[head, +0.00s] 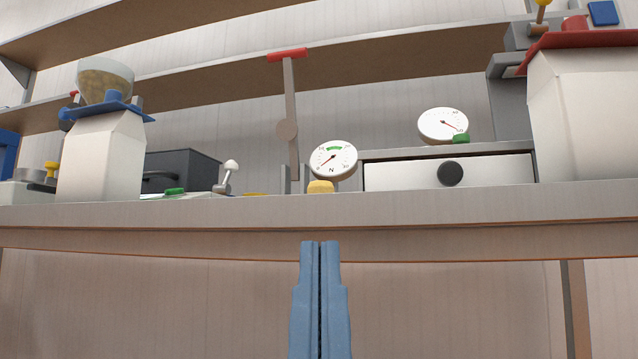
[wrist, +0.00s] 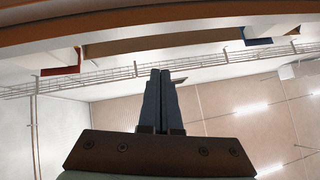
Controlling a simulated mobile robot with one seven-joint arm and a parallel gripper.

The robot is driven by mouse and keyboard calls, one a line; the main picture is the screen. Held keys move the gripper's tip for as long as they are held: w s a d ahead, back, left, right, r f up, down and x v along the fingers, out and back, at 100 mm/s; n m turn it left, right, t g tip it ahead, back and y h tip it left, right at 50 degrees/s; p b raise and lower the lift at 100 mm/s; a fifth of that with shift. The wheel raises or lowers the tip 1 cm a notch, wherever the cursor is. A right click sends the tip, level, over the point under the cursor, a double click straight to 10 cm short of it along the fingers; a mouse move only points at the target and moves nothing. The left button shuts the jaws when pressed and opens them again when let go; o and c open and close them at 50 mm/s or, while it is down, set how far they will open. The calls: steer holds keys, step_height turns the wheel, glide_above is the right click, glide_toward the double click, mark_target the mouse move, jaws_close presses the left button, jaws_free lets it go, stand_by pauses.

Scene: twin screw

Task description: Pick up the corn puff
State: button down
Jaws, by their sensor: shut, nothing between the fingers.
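I cannot make out a corn puff for certain in either view. In the head view a small yellow piece (head: 320,187) sits at the bench's front edge, below a round dial. A flatter yellow thing (head: 254,194) shows low to its left. A clear hopper (head: 104,80) at the left holds tan bits, too small to identify. My gripper (head: 320,243) is below the bench edge, fingers pointing up, pressed together and empty. In the wrist view my gripper (wrist: 160,71) also shows shut with nothing between the fingers.
The bench (head: 420,205) spans the view above my gripper. On it stand a white carton (head: 100,160), a lever with a red handle (head: 290,110), a drawer unit (head: 410,174) with a black knob, and a large carton (head: 585,110). Shelves (head: 400,90) hang above.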

steer(key=shift+w+f, duration=0.1)
steer(key=shift+w, duration=0.2)
steer(key=c, duration=1.6)
jaws_free()
